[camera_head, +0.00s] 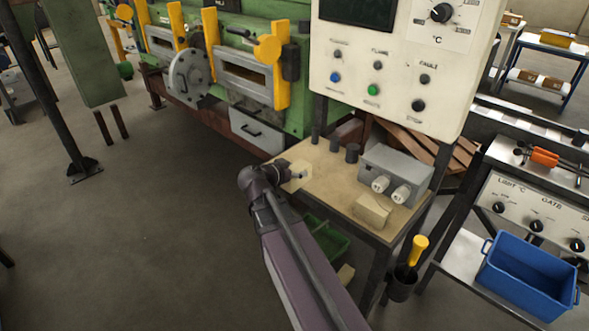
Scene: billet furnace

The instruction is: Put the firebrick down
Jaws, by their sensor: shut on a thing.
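My gripper (297,175) is at the left edge of the wooden-topped table (325,195), at the end of my dark arm. It is shut on a pale firebrick (295,186), which is small in the picture and partly covered by the gripper. The firebrick is over the left end of the table top; I cannot tell whether it touches the surface. Another beige block (372,210) lies on the table's front right part.
A grey box with two white knobs (396,175) and several dark cylinders (334,144) stand on the table. The control panel (395,65) rises behind. A green bin (326,240) is below, and a blue crate (525,280) is at right. The table's middle is bare.

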